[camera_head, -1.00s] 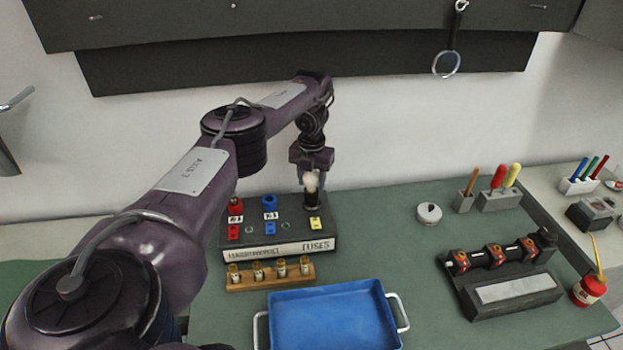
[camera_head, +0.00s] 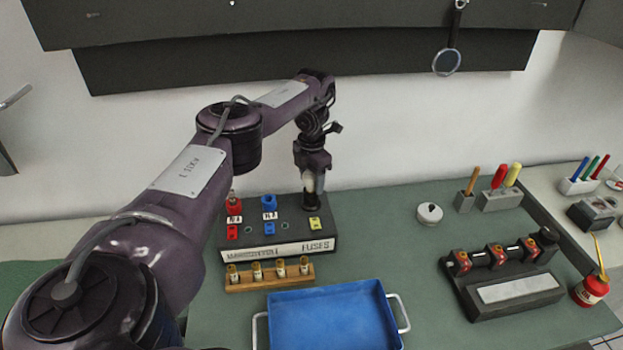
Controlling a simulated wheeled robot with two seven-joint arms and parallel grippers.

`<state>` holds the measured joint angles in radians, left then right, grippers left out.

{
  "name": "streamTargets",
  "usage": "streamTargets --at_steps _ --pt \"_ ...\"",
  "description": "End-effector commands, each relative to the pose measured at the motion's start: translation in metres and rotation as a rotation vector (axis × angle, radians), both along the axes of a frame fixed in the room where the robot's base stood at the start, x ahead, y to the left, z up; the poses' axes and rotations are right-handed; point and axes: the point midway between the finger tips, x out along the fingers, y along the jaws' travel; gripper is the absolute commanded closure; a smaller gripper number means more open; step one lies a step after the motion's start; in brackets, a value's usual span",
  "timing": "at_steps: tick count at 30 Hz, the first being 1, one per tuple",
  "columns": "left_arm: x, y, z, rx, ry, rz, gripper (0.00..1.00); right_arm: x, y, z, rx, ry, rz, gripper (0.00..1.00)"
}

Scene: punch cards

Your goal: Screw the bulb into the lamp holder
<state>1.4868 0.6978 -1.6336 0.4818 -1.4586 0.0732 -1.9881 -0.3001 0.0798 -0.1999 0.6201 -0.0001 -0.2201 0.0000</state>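The pale bulb (camera_head: 309,181) stands upright over the right end of the dark fuse box (camera_head: 287,232), at the lamp holder position. The holder itself is mostly hidden behind the bulb and fingers. My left gripper (camera_head: 313,188) points straight down with its fingers around the bulb, seemingly shut on it; the finger gap is very small in this view. I cannot tell how deep the bulb sits. My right gripper is not in view.
The box carries a red post (camera_head: 234,206), a blue post (camera_head: 269,204) and a yellow switch (camera_head: 315,223). In front are a wooden fuse rack (camera_head: 270,284) and a blue tray (camera_head: 333,318). A white round item (camera_head: 429,213) and a grey fixture (camera_head: 515,293) stand to the right.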

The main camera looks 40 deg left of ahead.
Motion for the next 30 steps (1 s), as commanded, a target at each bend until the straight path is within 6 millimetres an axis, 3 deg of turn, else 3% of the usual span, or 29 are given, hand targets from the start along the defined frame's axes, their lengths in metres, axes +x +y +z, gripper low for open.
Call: streamTargets --at_steps 3,11,30 --pt "0.000 0.000 0.000 0.000 0.000 0.001 0.32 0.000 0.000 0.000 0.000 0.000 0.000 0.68" --pt "0.000 0.000 0.000 0.000 0.001 0.019 0.32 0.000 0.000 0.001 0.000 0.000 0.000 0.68" --pt "0.000 0.002 0.001 0.000 0.001 0.672 0.32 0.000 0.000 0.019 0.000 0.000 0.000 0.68"
